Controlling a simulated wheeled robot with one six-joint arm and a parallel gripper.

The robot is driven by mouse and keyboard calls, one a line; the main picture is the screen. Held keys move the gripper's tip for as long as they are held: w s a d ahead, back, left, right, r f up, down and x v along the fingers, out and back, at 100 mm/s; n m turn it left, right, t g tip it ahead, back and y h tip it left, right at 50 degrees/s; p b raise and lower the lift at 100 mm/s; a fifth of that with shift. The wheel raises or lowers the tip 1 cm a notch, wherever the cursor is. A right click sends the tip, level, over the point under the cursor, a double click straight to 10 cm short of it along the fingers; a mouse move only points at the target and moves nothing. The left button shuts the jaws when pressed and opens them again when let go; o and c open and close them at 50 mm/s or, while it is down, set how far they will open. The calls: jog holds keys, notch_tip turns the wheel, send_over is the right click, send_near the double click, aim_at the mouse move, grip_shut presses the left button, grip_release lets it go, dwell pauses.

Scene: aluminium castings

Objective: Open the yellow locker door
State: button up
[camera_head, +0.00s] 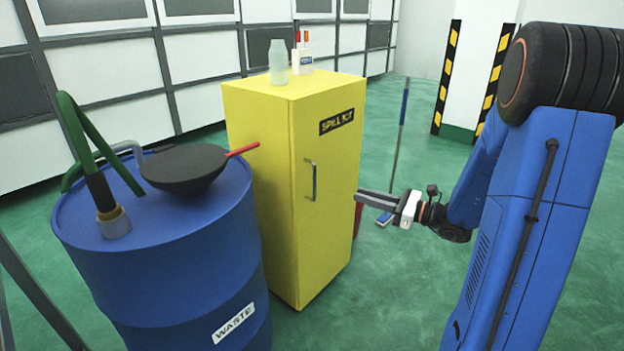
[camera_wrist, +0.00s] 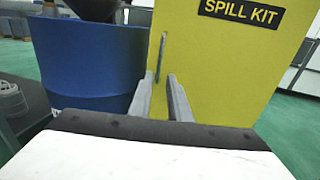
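The yellow locker (camera_head: 268,130) stands upright with its door (camera_head: 330,230) shut and a "SPILL KIT" label near the top. A grey upright handle (camera_head: 313,181) is on the door, left of its middle; it also shows in the wrist view (camera_wrist: 161,55). My gripper (camera_head: 358,198) is to the right of the handle in the head view, with its fingers pointing toward the door. In the wrist view its two grey fingers (camera_wrist: 160,88) are apart, with the handle ahead and lined up with the gap. Nothing is held, and the handle appears clear of the fingers.
A blue waste drum (camera_head: 170,270) with a dark funnel (camera_head: 184,165) and a hand pump stands close left of the locker. Bottles (camera_head: 279,62) stand on the locker top. A mop (camera_head: 402,130) and a striped pillar (camera_head: 470,70) are behind. Green floor before the door is clear.

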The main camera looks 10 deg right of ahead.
send_over(314, 197)
jog(key=shift+w+d, duration=0.1)
jog(key=shift+w, duration=0.2)
dwell(0.6)
grip_shut()
